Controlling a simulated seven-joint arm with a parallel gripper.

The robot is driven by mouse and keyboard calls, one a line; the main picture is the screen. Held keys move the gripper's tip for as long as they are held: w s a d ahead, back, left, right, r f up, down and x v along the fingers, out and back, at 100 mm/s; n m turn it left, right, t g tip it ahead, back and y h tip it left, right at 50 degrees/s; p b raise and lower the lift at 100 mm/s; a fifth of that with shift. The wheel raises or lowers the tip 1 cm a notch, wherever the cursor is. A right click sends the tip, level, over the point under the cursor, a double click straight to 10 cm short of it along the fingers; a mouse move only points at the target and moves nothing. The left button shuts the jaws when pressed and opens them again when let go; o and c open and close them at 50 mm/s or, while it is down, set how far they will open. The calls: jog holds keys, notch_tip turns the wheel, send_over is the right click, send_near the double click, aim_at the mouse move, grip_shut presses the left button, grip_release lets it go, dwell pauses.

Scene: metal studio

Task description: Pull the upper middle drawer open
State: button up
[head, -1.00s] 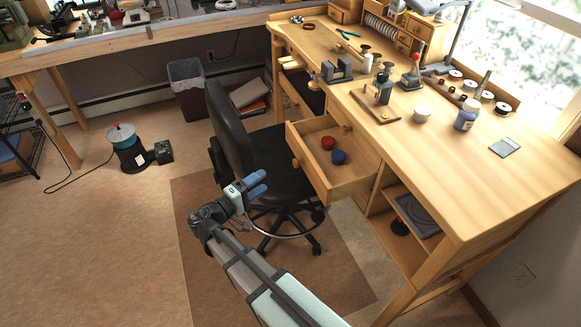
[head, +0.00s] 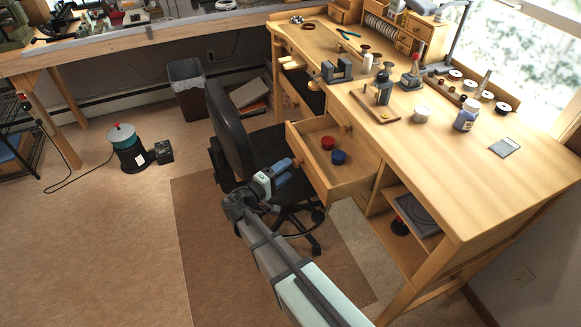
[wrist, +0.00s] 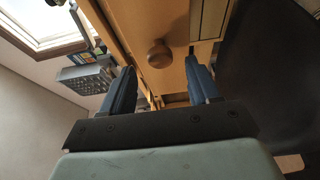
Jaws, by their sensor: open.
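In the head view a wooden drawer (head: 335,188) in the middle of the bench stands pulled out, with a red tin (head: 328,143) and a blue tin (head: 338,157) inside. Its round knob (head: 297,162) is on its front face. Above it, another knob (head: 347,129) shows on the bench front. I cannot tell for certain which is the upper middle drawer. My gripper (head: 286,172) is open close to the pulled-out drawer's front. In the wrist view a knob (wrist: 159,53) lies between the two blue fingers' lines, seemingly beyond their tips; contact is not clear.
A black chair (head: 233,130) stands left of the drawer, close to my gripper. The bench top (head: 480,180) holds small tools and jars. Open shelves are under the bench at right. The floor (head: 110,240) at left is mostly free.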

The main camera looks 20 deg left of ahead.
aim_at(294, 164)
jog(key=shift+x, duration=1.6)
grip_shut()
